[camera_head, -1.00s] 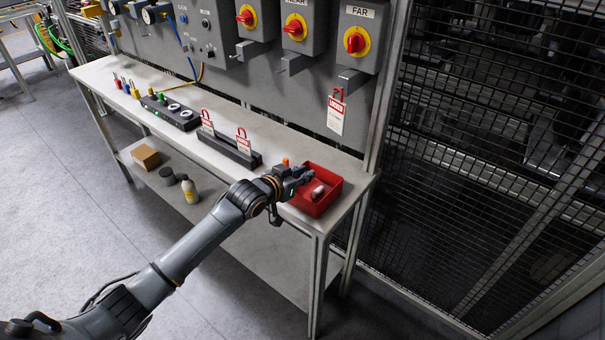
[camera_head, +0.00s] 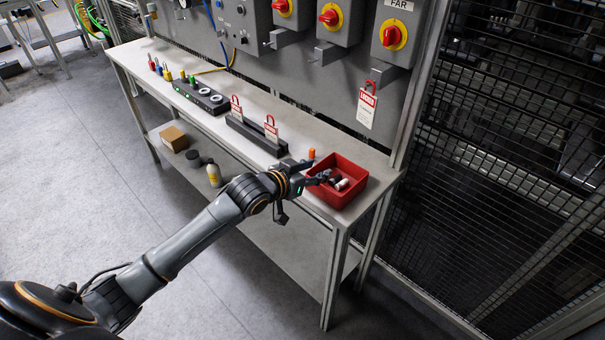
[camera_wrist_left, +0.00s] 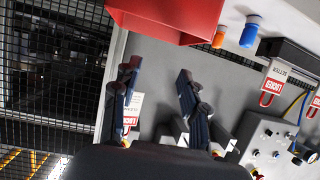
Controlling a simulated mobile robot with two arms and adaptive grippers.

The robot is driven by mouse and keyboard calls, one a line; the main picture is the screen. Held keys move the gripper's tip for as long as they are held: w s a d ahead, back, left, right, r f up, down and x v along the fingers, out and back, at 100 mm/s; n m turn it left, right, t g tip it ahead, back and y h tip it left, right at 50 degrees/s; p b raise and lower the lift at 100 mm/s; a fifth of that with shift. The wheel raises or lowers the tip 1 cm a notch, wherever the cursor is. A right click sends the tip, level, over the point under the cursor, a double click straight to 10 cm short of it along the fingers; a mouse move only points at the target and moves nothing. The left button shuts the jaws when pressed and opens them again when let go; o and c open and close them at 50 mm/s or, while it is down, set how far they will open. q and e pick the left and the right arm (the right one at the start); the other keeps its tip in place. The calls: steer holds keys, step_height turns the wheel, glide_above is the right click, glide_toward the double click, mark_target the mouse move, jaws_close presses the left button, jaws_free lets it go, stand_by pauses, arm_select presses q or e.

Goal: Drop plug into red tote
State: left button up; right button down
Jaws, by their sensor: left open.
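The red tote (camera_head: 350,198) sits at the near right end of the bench. A small pale, silvery cylinder, which looks like the plug (camera_head: 342,185), lies inside it. My left gripper (camera_head: 325,177) reaches in from the left over the tote's left side, its fingertips over the inside, close to the cylinder. In the left wrist view the gripper (camera_wrist_left: 157,92) is open, with nothing between its two separated fingers. The red tote (camera_wrist_left: 170,18) also shows there at the top edge, only its outer walls visible; its inside is hidden. My right gripper is not in view.
An orange cylinder (camera_head: 311,154) stands just behind the gripper; a blue one (camera_wrist_left: 249,31) shows beside it in the wrist view. A black rack (camera_head: 255,137) with red lockout tags stands left of the tote. Isolator boxes (camera_head: 393,35) hang above; a mesh fence (camera_head: 500,190) is at right.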

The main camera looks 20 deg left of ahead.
arm_select(q)
steer(key=v, duration=0.5)
steer(key=shift+s+r, duration=0.1)
steer(key=shift+s, duration=0.15)
steer(key=s+a+f+n+g+y, duration=0.1)
steer(key=a+f+y, duration=0.15)
steer(key=f, duration=0.85)
steer(key=s+a+f+n+g+y, duration=0.15)
steer(key=a+f, duration=0.25)
steer(key=f, duration=0.7)
steer(key=s+a+f+g, duration=0.1)
steer(key=s+f, duration=0.4)
steer(key=f, duration=0.3)
steer(key=s+f+g, duration=0.2)
steer(key=s+f, duration=0.3)
steer(key=f, duration=0.3)
steer(key=s+d+f+g, duration=0.2)
steer(key=s+f, duration=0.4)
steer(key=s, duration=0.6)
steer(key=s+d+f+m+g+b, duration=0.1)
steer(key=s+d+f+g, duration=0.1)
steer(key=s+f, duration=0.5)
steer(key=s+d+f+g, duration=0.2)
steer(key=s+f, duration=0.5)
steer(key=s, duration=1)
steer(key=shift+d+b, duration=0.3)
steer(key=shift+d, duration=0.45)
